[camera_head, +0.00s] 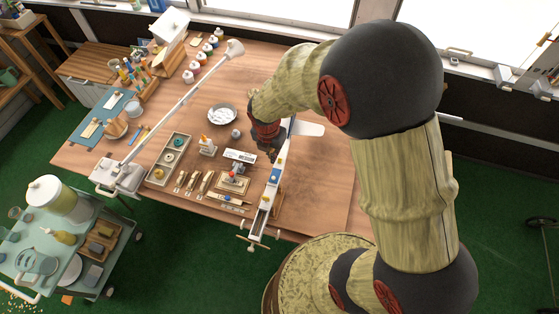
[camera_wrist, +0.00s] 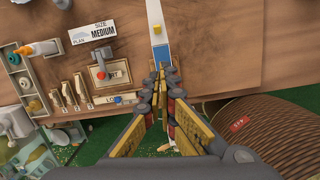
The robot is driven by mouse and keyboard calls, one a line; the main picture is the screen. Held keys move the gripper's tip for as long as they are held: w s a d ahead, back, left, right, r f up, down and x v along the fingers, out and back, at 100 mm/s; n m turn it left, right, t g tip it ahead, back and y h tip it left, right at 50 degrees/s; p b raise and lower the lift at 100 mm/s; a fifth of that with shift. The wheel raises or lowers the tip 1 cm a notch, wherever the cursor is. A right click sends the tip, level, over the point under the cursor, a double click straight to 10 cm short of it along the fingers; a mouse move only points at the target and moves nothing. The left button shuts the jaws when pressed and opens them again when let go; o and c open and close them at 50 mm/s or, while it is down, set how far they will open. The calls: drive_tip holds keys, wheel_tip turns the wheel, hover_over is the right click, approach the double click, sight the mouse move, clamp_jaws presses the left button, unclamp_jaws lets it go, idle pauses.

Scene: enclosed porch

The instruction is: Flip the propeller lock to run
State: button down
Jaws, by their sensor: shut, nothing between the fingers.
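A long white model fuselage (camera_head: 265,208) with a blue section lies along the right half of the table in the head view. A small wooden stand with a red-topped post (camera_wrist: 101,74) is left of the bar. Below it is a pale strip (camera_wrist: 104,100) with partly legible lettering and a blue piece (camera_wrist: 118,99); I cannot tell whether this is the propeller lock, or its setting. My gripper (camera_wrist: 163,68) is shut and empty over the bar's near part, hiding some of it.
A white lamp (camera_head: 180,98) arches over the table's left side. A trolley (camera_head: 85,255) stands front left. Table right of the fuselage is mostly clear.

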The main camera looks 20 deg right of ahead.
drive_tip(key=n, duration=0.1)
drive_tip(key=b, duration=0.1)
approach(278, 161)
drive_tip(key=shift+n, duration=0.3)
drive_tip(key=s+a+f, duration=0.2)
drive_tip(key=s+f, duration=0.1)
drive_tip(key=shift+s+f, duration=0.2)
drive_tip(key=shift+w+d+f, duration=0.35)
drive_tip(key=shift+w+f, duration=0.15)
drive_tip(key=shift+f, duration=0.05)
drive_tip(key=shift+w+d+f, duration=0.3)
drive_tip(key=shift+w+f, duration=0.2)
drive_tip(key=shift+f, duration=0.1)
drive_tip(key=shift+w+d+f, duration=0.25)
drive_tip(key=shift+w+f, duration=0.1)
drive_tip(key=shift+w, duration=0.05)
drive_tip(key=shift+w+d+p, duration=0.5)
drive_tip(key=shift+w+p, duration=0.15)
drive_tip(key=shift+p, duration=0.3)
drive_tip(key=shift+f, duration=0.1)
